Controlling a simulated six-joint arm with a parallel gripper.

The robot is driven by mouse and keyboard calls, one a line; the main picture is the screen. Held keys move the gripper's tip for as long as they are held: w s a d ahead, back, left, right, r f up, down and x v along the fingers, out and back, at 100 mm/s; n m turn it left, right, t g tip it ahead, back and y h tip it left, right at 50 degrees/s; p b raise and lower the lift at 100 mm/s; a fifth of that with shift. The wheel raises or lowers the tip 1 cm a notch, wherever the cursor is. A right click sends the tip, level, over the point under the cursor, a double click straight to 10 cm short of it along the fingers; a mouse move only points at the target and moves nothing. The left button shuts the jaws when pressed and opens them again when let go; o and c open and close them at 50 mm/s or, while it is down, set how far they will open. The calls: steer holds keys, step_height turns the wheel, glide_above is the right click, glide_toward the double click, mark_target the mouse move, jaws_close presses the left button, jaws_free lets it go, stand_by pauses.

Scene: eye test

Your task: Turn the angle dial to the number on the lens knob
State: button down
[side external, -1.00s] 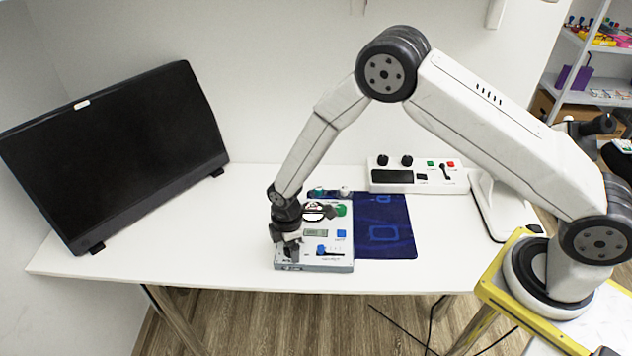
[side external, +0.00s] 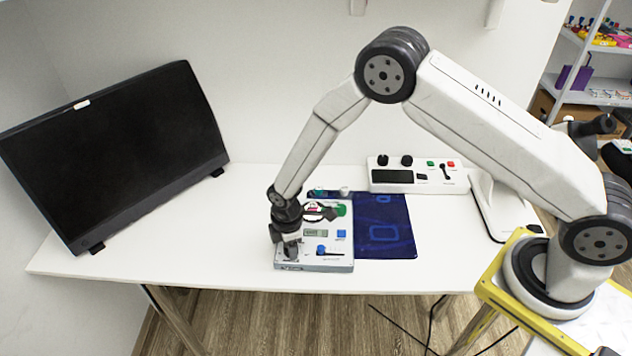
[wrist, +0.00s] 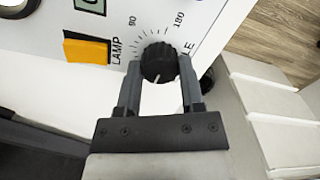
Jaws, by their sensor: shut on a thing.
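The angle dial (wrist: 158,60) is a black ribbed knob in the wrist view. A white pointer line on it points down and slightly left in that picture. Printed ticks and the numbers 90 and 180 surround its far side. My gripper (wrist: 160,72) is shut on the dial, one finger on each side. In the side view my gripper (side external: 291,254) is at the left front of the white instrument box (side external: 340,262) and hides the dial. A round lens-like part (side external: 314,209) shows at the back of the box. I cannot read a number on any lens knob.
A button (wrist: 87,50) beside "LAMP" looks orange in the wrist view. A dark blue mat (side external: 398,245) lies right of the box. A white control panel (side external: 415,188) stands behind it, and a black monitor (side external: 120,150) at left. The table (side external: 180,245) is clear between monitor and box.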

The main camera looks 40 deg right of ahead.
steer(key=m, duration=1.4)
steer(key=shift+d, duration=0.1)
steer(key=shift+m, duration=0.3)
steer(key=shift+c, duration=1)
jaws_free()
steer(key=shift+r, duration=0.1)
